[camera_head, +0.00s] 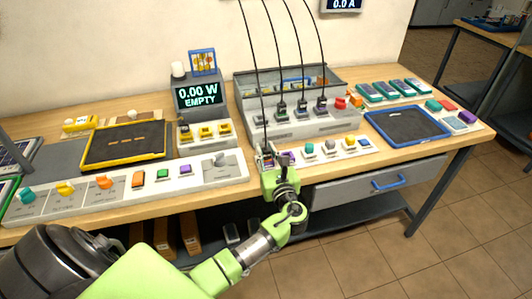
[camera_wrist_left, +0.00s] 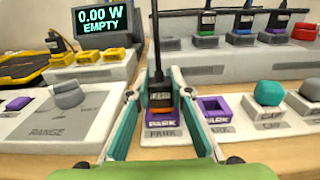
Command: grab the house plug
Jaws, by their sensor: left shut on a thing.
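The house plug (camera_wrist_left: 160,92) is a dark plug with a small orange label, too small to read, and a black cable rising from its top. In the head view the gripper and wrist hide most of the plug. My right gripper is not in view.
An empty purple PARK socket (camera_wrist_left: 214,108) is just right of the plug, with several coloured knobs beyond. Three other cabled plugs stand in the grey socket box (camera_head: 330,123) behind. A control panel (camera_head: 215,177) is close on the left. A dark tray (camera_head: 408,124) lies right.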

